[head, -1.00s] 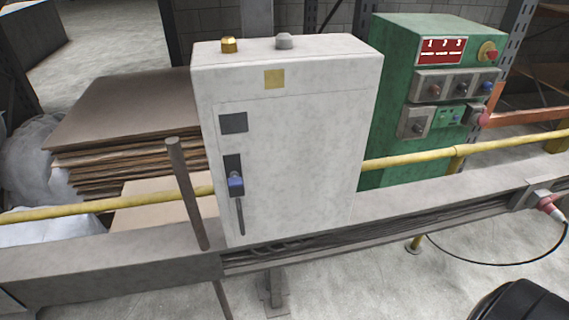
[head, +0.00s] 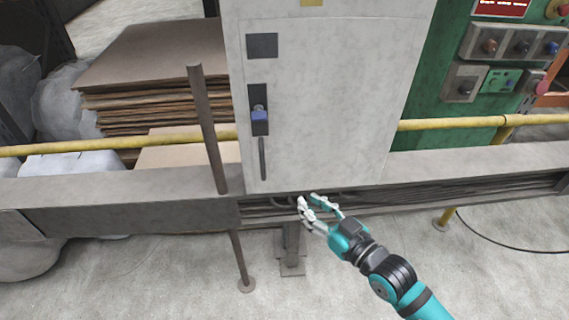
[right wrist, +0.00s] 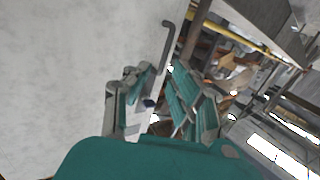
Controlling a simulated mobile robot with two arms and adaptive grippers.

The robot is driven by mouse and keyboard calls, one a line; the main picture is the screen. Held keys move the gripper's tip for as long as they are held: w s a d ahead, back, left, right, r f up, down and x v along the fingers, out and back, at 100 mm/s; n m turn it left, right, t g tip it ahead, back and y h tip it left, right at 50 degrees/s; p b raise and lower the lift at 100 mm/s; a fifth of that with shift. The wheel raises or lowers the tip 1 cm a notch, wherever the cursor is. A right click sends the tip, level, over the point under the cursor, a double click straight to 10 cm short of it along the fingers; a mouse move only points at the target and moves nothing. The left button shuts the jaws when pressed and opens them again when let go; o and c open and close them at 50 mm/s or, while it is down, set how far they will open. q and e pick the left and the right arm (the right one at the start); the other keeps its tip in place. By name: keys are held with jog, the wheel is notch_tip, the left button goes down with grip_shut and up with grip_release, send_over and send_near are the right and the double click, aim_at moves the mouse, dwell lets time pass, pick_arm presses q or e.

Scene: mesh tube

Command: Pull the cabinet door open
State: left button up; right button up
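The white cabinet (head: 340,110) has a closed door with a dark latch plate and blue lock (head: 260,115) near its left edge. A thin dark vertical handle (head: 262,158) hangs below the lock. My right gripper (head: 308,200) is open and empty, just below the cabinet's lower edge and to the right of and below the handle. In the right wrist view, the handle (right wrist: 167,45) shows beyond the fingers (right wrist: 167,70), apart from them, with the pale door surface (right wrist: 60,70) at the left. My left gripper is not in view.
A grey rail (head: 130,200) and cable tray run below the cabinet. A dark upright post (head: 207,130) stands left of the door. A yellow pipe (head: 460,123) runs behind. A green control cabinet (head: 480,100) is at the right. Stacked sheets (head: 150,60) lie at the left.

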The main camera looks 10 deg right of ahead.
aim_at(264, 159)
jog(key=shift+y, duration=0.5)
jog(key=r+x, duration=0.1)
jog(key=x, duration=0.4)
jog(key=r+x, duration=0.1)
jog(key=x, duration=0.5)
jog(key=a+r+x, duration=0.1)
jog(key=x, duration=0.4)
jog(key=shift+a+r+p, duration=0.15)
jog(key=shift+r+p, duration=0.1)
jog(key=shift+p, duration=0.1)
grip_shut()
